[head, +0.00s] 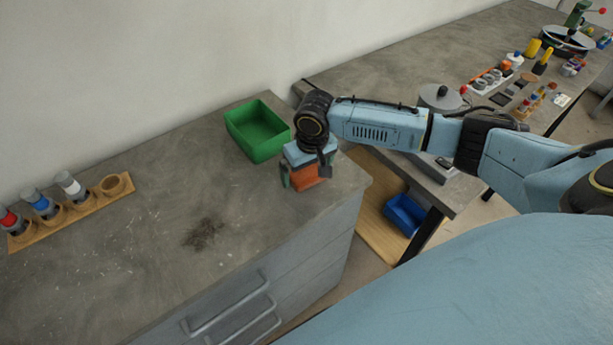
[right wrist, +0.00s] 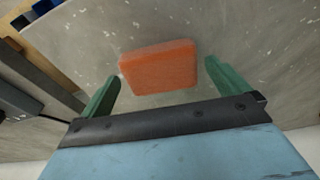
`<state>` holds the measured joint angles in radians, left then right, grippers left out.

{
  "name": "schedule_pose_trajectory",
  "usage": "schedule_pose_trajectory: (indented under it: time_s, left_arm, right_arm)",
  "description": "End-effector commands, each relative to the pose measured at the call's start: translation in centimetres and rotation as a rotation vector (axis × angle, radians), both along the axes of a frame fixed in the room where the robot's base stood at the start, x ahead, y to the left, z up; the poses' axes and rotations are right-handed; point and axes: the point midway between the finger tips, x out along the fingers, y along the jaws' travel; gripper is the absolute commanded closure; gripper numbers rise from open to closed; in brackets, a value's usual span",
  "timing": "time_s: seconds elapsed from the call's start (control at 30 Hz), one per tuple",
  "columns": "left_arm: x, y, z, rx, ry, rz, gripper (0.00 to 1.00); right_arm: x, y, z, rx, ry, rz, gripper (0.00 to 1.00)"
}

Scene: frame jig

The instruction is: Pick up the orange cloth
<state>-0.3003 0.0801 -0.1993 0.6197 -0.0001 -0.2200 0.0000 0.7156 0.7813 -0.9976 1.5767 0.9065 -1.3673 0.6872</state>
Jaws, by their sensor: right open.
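The orange cloth (head: 306,176) lies on the grey worktop near its right corner, partly hidden under my right gripper. In the right wrist view it is a thick orange block-like piece (right wrist: 158,67) lying between and a little beyond the fingertips. My right gripper (head: 302,184) is above the cloth with its green fingers apart. In the right wrist view the open gripper (right wrist: 163,78) has one finger on each side of the cloth, with a gap on both sides. My left gripper is in neither view.
A green bin (head: 258,131) stands just behind and left of the gripper. A wooden rack (head: 75,215) with several coloured-top bottles is at the left. A dark smudge (head: 204,234) marks the worktop. A blue bin (head: 405,213) sits lower right, beneath a second bench (head: 400,72) holding many small items.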

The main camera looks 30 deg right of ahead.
Motion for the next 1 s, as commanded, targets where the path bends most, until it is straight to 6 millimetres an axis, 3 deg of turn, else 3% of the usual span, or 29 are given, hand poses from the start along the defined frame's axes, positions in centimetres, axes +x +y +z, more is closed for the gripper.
schedule_pose_trajectory:
  time_s: [0.3, 0.63, 0.87, 1.0]
  left_arm:
    - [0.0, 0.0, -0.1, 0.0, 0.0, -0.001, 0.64]
    - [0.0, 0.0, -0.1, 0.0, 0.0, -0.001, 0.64]
    - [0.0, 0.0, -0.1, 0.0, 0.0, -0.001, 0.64]
    - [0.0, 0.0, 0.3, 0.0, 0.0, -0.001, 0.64]
  right_arm:
    - [0.1, 0.0, -0.6, 0.0, -0.001, 0.001, 0.0]
    - [0.1, 0.0, -0.6, 0.0, -0.001, 0.0, 0.41]
    - [0.1, 0.0, -0.4, 0.0, -0.002, 0.0, 0.41]
    - [0.2, 0.0, 1.3, 0.001, -0.004, 0.0, 0.41]
